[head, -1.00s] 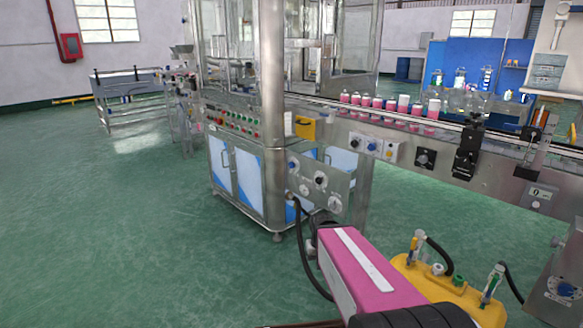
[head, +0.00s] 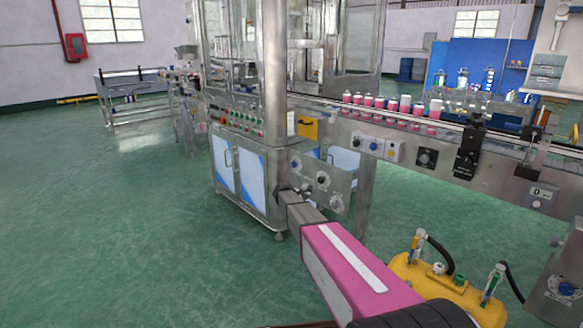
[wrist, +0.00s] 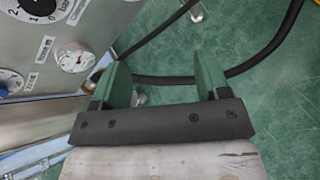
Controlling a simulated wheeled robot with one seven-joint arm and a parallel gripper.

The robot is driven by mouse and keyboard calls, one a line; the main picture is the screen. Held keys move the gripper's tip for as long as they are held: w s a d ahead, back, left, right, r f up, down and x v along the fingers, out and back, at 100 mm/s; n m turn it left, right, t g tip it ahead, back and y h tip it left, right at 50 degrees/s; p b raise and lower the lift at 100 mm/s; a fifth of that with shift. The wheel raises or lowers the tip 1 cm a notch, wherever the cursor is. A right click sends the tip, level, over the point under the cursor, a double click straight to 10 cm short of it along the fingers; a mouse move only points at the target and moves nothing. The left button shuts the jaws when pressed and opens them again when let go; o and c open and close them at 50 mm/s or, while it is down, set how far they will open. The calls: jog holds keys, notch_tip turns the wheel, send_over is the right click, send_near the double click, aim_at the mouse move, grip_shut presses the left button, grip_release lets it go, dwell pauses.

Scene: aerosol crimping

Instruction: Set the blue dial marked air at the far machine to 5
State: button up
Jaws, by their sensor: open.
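The steel panel (head: 341,182) on the far machine carries several dials. A small blue dial (head: 295,164) sits at its upper left in the head view; its marking is too small to read there. In the wrist view a round white scale (wrist: 10,77) with a bit of blue knob is cut by the left edge. A black knob (wrist: 38,7) and a white gauge (wrist: 74,58) are beside it. My gripper (wrist: 163,82) is open and empty, its two fingers apart over the floor, right of the panel. In the head view its tip is small beside the panel's lower left.
A black hose (wrist: 262,55) runs across the floor behind my fingers. The conveyor (head: 440,148) carries pink cans and has another blue knob (head: 373,145). A yellow tank (head: 455,289) stands at the lower right. The green floor at left is clear.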

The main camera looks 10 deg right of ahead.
jog(key=w+a+r+n+t+h, duration=0.1)
jog(key=w+a+n, duration=0.15)
jog(key=w, duration=0.45)
jog(key=w+a+r+n+t+h, duration=0.1)
jog(key=w+a+n, duration=0.15)
jog(key=w, duration=0.55)
jog(key=n+t+h, duration=0.2)
jog(key=n+t, duration=0.2)
jog(key=n, duration=0.4)
send_near(293, 165)
jog(key=x, duration=0.9)
jog(key=shift+w+d+r, duration=0.15)
jog(key=shift+w+d, duration=0.05)
jog(key=shift+d, duration=0.1)
jog(key=c, duration=0.9)
